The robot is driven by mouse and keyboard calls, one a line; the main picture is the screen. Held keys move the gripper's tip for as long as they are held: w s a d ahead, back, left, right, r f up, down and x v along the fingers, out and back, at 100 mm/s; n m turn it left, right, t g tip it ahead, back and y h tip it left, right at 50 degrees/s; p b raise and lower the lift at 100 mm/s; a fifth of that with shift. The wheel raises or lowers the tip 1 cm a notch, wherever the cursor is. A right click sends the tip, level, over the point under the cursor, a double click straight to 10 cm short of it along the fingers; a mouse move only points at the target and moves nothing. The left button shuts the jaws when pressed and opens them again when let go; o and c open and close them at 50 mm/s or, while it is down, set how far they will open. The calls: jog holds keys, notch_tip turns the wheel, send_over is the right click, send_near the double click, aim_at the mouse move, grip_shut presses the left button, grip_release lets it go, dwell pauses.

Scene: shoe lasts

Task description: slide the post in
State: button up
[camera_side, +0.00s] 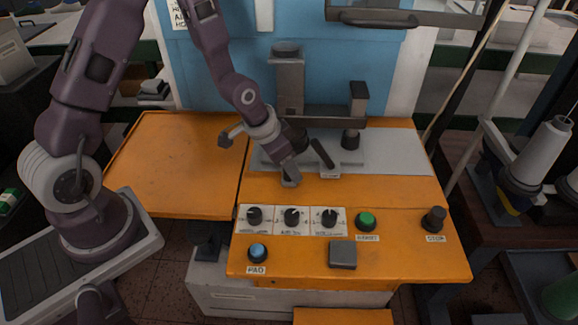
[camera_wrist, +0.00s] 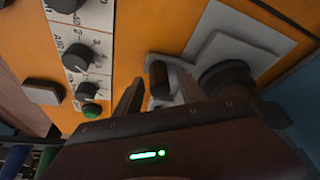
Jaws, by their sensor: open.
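The machine's grey slide plate (camera_side: 385,150) lies on the orange table in front of the blue panel. A short dark post (camera_side: 350,139) stands upright on it, below the end of a dark crossbar. A black handle (camera_side: 323,154) stands tilted at the plate's near side. My gripper (camera_side: 297,172) is low over the table, just left of the handle, jaws open. In the wrist view the handle (camera_wrist: 158,80) appears between the fingers of my gripper (camera_wrist: 159,92), with no clear contact. A dark round part (camera_wrist: 228,78), perhaps the post, shows right of them.
A grey column (camera_side: 290,85) and the crossbar (camera_side: 325,112) with a block (camera_side: 358,92) rise behind the plate. Dials (camera_side: 291,217), a green button (camera_side: 366,220), a blue button (camera_side: 257,252) and a black knob (camera_side: 433,218) occupy the front. The left orange tabletop (camera_side: 170,165) is clear.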

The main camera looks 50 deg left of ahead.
jog(key=shift+w+f, duration=0.1)
jog(key=shift+f, duration=0.25)
grip_shut()
jog(key=shift+r, duration=0.1)
dwell(1.1)
